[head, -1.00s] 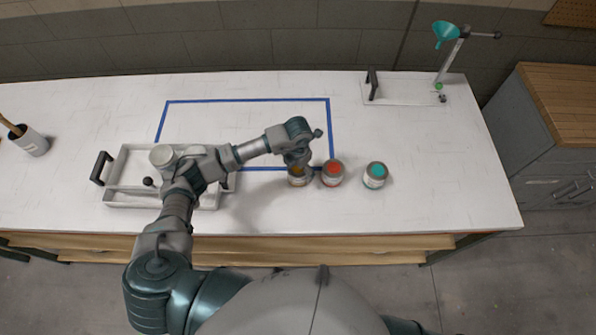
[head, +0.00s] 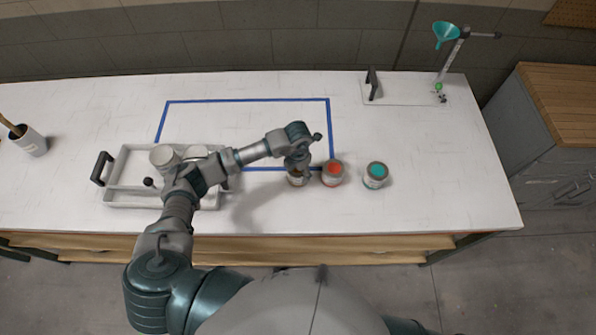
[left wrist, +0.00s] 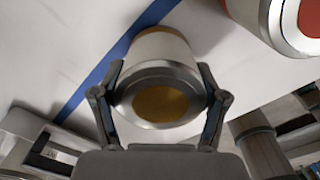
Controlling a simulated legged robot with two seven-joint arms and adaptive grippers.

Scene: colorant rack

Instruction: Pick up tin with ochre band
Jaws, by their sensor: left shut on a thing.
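The tin with ochre band (head: 296,180) stands at the lower right of the blue tape outline, left of the red tin. In the left wrist view the ochre tin (left wrist: 160,104) shows its ochre lid centre, silver rim and pale side with an ochre edge. My left gripper (head: 300,170) is over it from above, and its two fingers (left wrist: 160,112) are shut on the tin's sides. In the head view the gripper hides much of the tin's top. I cannot tell whether the tin touches the table. My right gripper is not in view.
A red tin (head: 332,173) stands close on the right, also in the left wrist view (left wrist: 262,14). A teal tin (head: 375,175) stands farther right. A white tray (head: 122,182) with a black handle lies left, under my arm.

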